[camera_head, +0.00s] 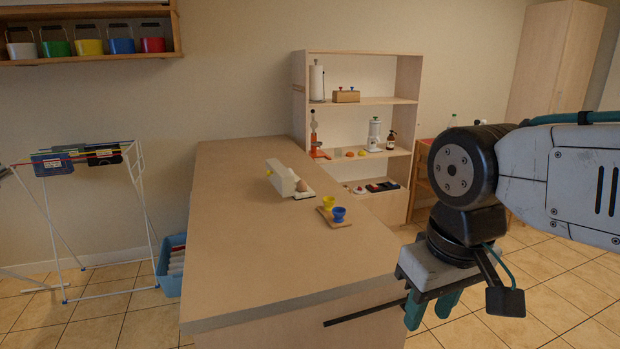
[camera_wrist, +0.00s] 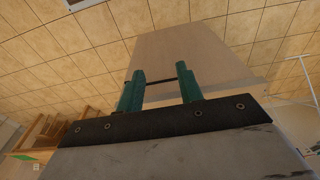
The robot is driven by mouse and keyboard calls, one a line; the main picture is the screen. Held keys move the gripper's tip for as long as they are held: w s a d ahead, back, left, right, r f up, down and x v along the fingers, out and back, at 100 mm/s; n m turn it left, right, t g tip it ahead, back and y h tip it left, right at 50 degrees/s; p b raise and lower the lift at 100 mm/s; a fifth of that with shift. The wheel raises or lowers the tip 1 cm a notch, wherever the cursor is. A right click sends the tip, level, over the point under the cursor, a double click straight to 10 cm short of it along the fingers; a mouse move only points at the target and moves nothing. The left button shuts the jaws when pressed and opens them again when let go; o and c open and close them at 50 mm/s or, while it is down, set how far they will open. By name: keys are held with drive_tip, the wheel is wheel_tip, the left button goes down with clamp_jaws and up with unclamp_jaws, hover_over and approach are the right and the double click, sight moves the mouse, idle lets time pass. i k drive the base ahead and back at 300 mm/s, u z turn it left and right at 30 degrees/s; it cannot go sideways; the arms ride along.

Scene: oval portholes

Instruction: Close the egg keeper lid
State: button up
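The egg keeper (camera_head: 285,178) is a small white box on the counter, with its white lid standing raised on the left. A brown egg (camera_head: 302,186) shows on the base to the lid's right, so the keeper is open. A yellow knob-like part is on the lid's left side. My gripper (camera_head: 430,310) hangs pointing down off the counter's near right corner, well away from the keeper. In the wrist view its two green fingers (camera_wrist: 159,85) are apart with nothing held. The keeper is not visible in the wrist view.
A wooden board (camera_head: 325,218) with a yellow and a blue egg cup stands near the keeper. A dark bar (camera_head: 362,313) runs along the counter's near end, close to my fingers. The counter's (camera_head: 240,240) left and front are clear. A shelf (camera_head: 375,101) stands behind.

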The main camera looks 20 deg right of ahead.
sight(273, 173)
drive_tip(key=i, duration=1)
